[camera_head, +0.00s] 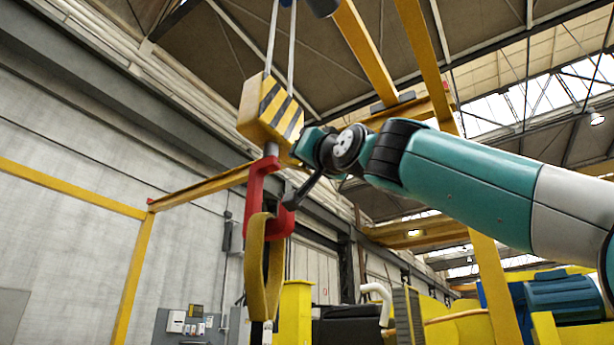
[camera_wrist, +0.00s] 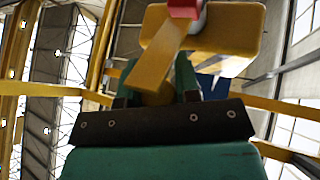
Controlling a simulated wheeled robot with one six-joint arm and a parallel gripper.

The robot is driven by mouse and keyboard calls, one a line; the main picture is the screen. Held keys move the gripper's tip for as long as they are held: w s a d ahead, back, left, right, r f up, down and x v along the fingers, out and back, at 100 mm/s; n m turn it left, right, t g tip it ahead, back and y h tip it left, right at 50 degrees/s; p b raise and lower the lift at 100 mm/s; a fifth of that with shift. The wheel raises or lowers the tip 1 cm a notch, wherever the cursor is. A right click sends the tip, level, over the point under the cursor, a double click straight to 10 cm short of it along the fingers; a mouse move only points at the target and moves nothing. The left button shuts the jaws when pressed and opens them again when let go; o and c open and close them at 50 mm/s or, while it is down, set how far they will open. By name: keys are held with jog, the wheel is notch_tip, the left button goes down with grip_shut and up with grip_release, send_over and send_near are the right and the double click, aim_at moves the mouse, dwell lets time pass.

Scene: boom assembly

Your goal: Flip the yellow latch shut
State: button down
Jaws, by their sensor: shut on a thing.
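A red hook (camera_head: 251,200) hangs under a yellow block with black stripes (camera_head: 268,108) in the head view. My gripper (camera_head: 291,199) is at the hook's right side, with its dark end close to the red metal. In the wrist view, the yellow latch (camera_wrist: 157,55) runs slantwise down from a red part of the hook (camera_wrist: 184,9) to between the green fingers of my gripper (camera_wrist: 160,83). The gripper is shut on it. The latch's lower end is partly hidden by the fingers. In the head view I cannot make out the latch clearly.
A yellow sling (camera_head: 254,265) hangs from the hook, close below my gripper. Two cables (camera_head: 292,40) run up from the block. Yellow frame beams (camera_head: 365,50) stand behind my arm. A yellow machine (camera_head: 455,325) is at lower right. The space left of the hook is open.

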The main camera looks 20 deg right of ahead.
jog(key=shift+f+m+t+h+b, duration=0.4)
jog(key=shift+m+t+h+b, duration=0.1)
jog(key=shift+m+t+b, duration=0.3)
jog(key=shift+f+m+t+h+b, duration=0.45)
jog(key=shift+m+t+b, duration=0.2)
jog(key=shift+b, duration=0.2)
jog(key=shift+r, duration=0.1)
jog(key=c, duration=0.8)
grip_release()
jog(key=b+v, duration=1.2)
jog(key=v, duration=0.5)
jog(key=shift+f, duration=0.3)
